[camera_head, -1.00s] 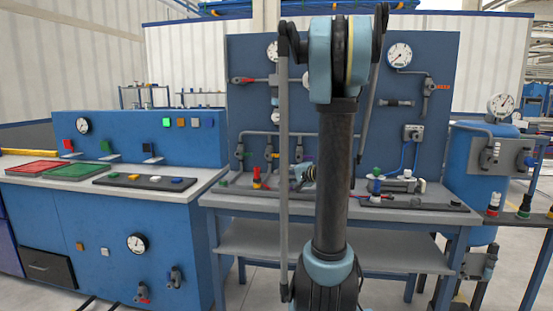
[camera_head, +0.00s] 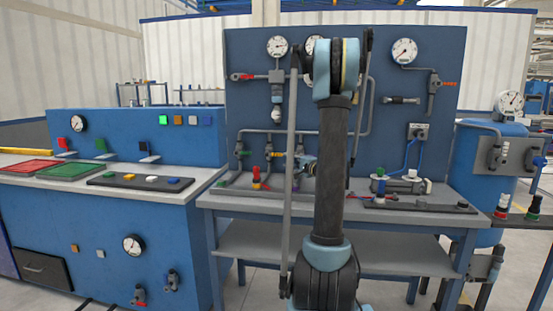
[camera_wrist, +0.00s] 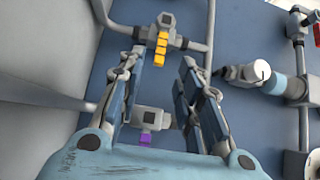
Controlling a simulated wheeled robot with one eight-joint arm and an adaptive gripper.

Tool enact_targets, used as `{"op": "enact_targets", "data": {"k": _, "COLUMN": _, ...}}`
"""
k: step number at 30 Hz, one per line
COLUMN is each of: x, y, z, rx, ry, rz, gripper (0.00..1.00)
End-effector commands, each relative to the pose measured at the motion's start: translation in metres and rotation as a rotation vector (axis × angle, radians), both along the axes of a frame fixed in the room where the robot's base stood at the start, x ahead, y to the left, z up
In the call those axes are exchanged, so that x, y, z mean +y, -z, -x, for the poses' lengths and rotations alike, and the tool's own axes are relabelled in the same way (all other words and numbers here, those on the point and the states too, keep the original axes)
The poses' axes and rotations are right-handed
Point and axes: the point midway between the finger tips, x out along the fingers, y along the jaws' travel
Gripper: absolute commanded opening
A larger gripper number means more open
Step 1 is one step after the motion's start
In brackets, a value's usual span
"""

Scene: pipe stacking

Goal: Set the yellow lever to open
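The yellow lever (camera_wrist: 161,48) sits on a grey valve between my fingertips' far ends in the wrist view. In the head view the yellow lever (camera_head: 278,155) shows small on the back panel's lower pipes, lying roughly sideways. My gripper (camera_wrist: 162,75) is open and empty, its two fingers spread to either side below the lever in the wrist view. I see no contact with the lever. In the head view my gripper (camera_head: 305,165) is just right of the lever, partly hidden behind my arm.
A purple lever (camera_wrist: 146,142) on another valve lies between the finger bases in the wrist view. A grey pipe (camera_wrist: 207,30) runs beside the yellow lever. A red-topped part (camera_head: 256,172) stands on the bench (camera_head: 235,202) below.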

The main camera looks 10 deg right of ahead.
Motion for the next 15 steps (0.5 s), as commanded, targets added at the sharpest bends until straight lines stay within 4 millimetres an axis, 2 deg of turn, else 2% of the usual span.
{"op": "enact_targets", "data": {"k": 6, "x": 0.019, "y": 0.0, "z": -0.036, "rx": 0.0, "ry": -0.003, "rz": 0.0, "gripper": 0.33}}
{"op": "enact_targets", "data": {"k": 15, "x": 0.041, "y": 0.0, "z": -0.079, "rx": 0.0, "ry": -0.002, "rz": 0.0, "gripper": 0.33}}
